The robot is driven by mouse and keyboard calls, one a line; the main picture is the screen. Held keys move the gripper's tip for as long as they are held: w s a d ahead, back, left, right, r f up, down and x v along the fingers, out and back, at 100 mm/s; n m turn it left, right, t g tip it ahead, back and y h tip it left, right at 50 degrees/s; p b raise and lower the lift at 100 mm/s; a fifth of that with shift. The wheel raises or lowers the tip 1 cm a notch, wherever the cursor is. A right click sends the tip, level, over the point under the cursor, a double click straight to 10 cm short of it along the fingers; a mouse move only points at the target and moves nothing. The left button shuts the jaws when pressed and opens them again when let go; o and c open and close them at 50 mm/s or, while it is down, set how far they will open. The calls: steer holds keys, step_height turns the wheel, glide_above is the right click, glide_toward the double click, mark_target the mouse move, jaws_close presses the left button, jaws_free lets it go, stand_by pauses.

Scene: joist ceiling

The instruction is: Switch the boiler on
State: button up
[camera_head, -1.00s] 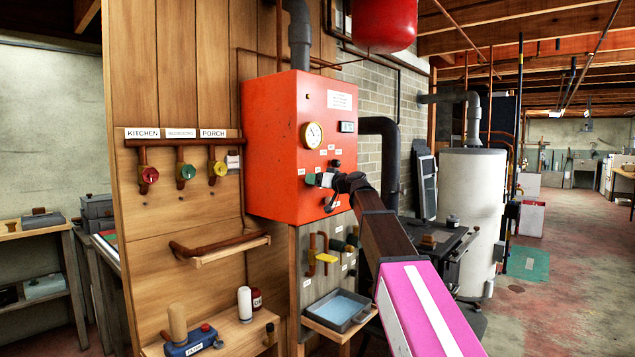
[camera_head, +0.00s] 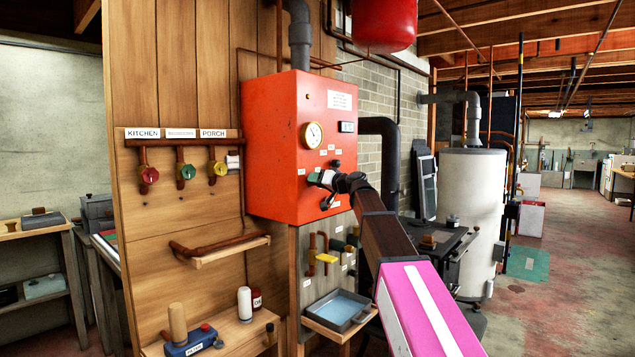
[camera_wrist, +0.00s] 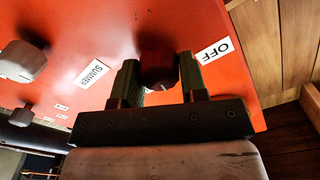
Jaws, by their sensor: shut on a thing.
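The orange-red boiler (camera_head: 270,150) hangs on the panel, with a gauge (camera_head: 312,135), a small display and several knobs on its front. My gripper (camera_head: 318,178) is at the lower left of this front. In the wrist view my gripper (camera_wrist: 158,84) is shut on a dark red knob (camera_wrist: 158,62), one finger on each side. A label reading OFF (camera_wrist: 213,54) is right of the knob there, and a label reading SUMMER (camera_wrist: 94,73) is left of it. The knob's pointer is hard to make out. In the head view my gripper hides the knob.
A grey knob (camera_wrist: 22,62) sits beyond the SUMMER label. Red, green and yellow valves (camera_head: 187,172) are on the wood panel at left. A blue-lined tray (camera_head: 340,309) stands below the boiler. A white tank (camera_head: 470,200) stands at right.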

steer(key=m, duration=0.7)
steer(key=shift+w+d+f, duration=0.1)
steer(key=m, duration=0.4)
steer(key=shift+f+m, duration=0.1)
steer(key=shift+m, duration=1.7)
steer(key=o, duration=0.9)
steer(key=v, duration=1.1)
